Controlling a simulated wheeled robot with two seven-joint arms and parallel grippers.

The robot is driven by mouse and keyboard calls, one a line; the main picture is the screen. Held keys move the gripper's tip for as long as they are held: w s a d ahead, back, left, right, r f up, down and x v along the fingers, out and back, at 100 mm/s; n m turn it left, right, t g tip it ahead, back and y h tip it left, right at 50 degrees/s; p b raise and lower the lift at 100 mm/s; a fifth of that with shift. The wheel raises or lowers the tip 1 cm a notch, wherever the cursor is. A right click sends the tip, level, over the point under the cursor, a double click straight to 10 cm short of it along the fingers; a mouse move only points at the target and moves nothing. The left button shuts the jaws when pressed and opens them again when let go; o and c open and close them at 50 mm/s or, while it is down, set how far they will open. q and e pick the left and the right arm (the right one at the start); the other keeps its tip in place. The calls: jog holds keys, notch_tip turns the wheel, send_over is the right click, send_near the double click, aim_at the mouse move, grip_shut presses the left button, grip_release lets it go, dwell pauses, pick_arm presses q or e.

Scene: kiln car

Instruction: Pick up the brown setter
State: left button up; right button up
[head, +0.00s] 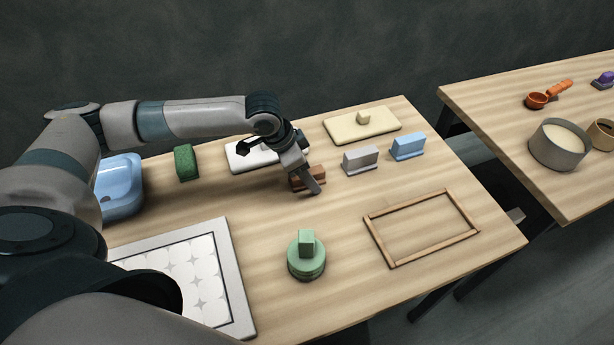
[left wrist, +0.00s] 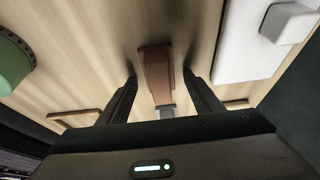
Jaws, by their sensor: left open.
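The brown setter (head: 295,183) stands on the wooden table, partly hidden behind my left gripper (head: 309,184) in the head view. In the left wrist view the brown setter (left wrist: 157,72) lies between the two spread fingers of my left gripper (left wrist: 160,78), with a gap on each side. The left gripper is open and holds nothing. My right gripper is not in view.
Grey (head: 360,160) and light blue (head: 407,147) setters stand to the right. A white lidded slab (head: 238,157) is behind, a cream one (head: 345,127) farther back. A green round piece (head: 306,262) and a wooden frame (head: 388,255) are in front.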

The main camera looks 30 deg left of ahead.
pick_arm(q)
jog(key=shift+p, duration=0.3)
dwell(0.5)
jog(key=shift+f, duration=0.1)
jog(key=c, duration=1.2)
